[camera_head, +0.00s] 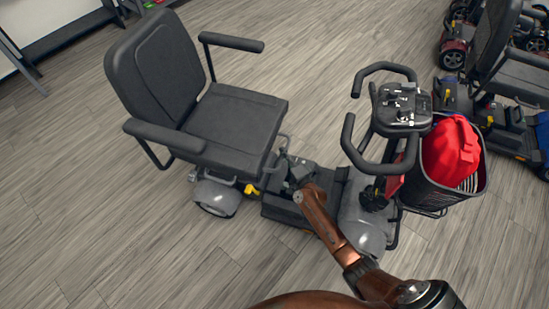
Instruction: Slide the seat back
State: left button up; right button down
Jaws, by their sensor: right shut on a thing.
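The scooter's black seat (235,125) has a tall backrest (157,72) and two armrests. It stands on the scooter at the left of centre, facing right towards the handlebar. A thin grey bar (284,138) sticks out below the seat's front edge. My right gripper (291,167), on a brown arm from the lower right, is at this bar, just in front of the seat. It is shut on the bar, though the fingertips are small and partly hidden. My left gripper is not in view.
The tiller with its handlebar (400,104) stands right of my arm. A black basket (457,194) on it holds a red item (450,152). Other scooters (508,75) stand at the upper right. The wooden floor (75,190) behind and left of the seat is clear.

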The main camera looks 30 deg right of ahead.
jog(key=shift+a+f, duration=0.1)
jog(key=shift+a, duration=0.1)
jog(key=c, duration=1.9)
grip_release()
jog(key=shift+c, duration=0.2)
jog(key=s+r, duration=0.1)
jog(key=s, duration=1.1)
jog(key=shift+d+r, duration=0.15)
jog(key=shift+r, duration=0.25)
